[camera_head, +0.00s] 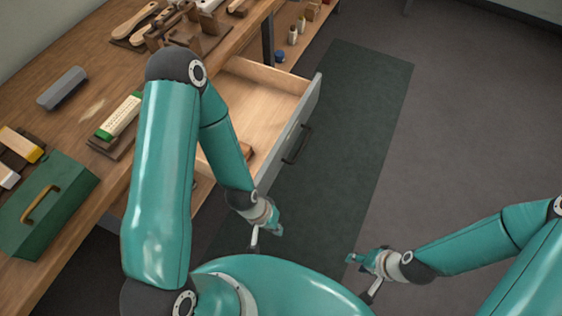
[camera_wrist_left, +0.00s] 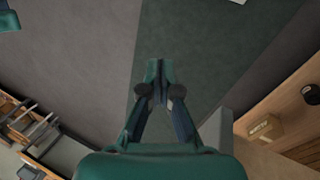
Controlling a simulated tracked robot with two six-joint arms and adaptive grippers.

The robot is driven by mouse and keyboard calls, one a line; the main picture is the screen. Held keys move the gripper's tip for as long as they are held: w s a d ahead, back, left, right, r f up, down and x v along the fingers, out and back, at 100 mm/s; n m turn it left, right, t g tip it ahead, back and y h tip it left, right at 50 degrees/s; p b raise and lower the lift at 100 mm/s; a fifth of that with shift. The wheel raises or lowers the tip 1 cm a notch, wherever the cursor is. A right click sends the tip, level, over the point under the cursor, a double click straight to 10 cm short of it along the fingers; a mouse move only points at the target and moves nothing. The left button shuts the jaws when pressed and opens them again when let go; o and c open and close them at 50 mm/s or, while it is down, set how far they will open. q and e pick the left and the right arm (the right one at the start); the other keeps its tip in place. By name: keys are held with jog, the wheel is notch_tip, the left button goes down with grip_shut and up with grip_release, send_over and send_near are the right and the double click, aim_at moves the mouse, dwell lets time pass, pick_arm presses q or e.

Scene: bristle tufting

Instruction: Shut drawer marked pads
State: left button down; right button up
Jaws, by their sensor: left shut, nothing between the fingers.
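A wooden drawer (camera_head: 255,90) stands pulled open from under the workbench, with a grey front (camera_head: 300,120) and a dark bar handle (camera_head: 297,145). No marking is readable on it. My left arm hides part of the drawer. My left gripper (camera_head: 277,229) is shut and empty, below the near end of the drawer front in the head view and apart from it. In the left wrist view the shut fingers (camera_wrist_left: 158,82) point over the green mat, with the drawer (camera_wrist_left: 285,103) at the right. My right gripper (camera_head: 353,259) is at lower right, too small to judge.
The workbench (camera_head: 75,110) at the left holds a green box (camera_head: 45,205), brushes and a grey block (camera_head: 62,88). A brown block (camera_wrist_left: 266,128) lies in the drawer. The green floor mat (camera_head: 350,130) beside the drawer front is clear.

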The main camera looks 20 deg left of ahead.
pick_arm(q)
jog(key=shift+d, duration=0.1)
jog(key=w+d+f+m+g+y+b, duration=0.2)
jog(key=w+d+m+g+y+b, duration=0.45)
jog(key=m, duration=0.65)
jog(key=w+r+m+t+y+b, duration=0.3)
jog(key=w+r+m, duration=0.1)
jog(key=r, duration=0.4)
jog(key=w+r+m+t+y+b, duration=0.3)
jog(key=w+r+m+y+b, duration=0.1)
jog(key=r, duration=0.4)
jog(key=b, duration=0.1)
send_near(273, 168)
jog(key=shift+h, duration=0.25)
jog(key=shift+x, duration=3.1)
jog(key=shift+s+a+r, duration=0.1)
jog(key=shift+r, duration=0.05)
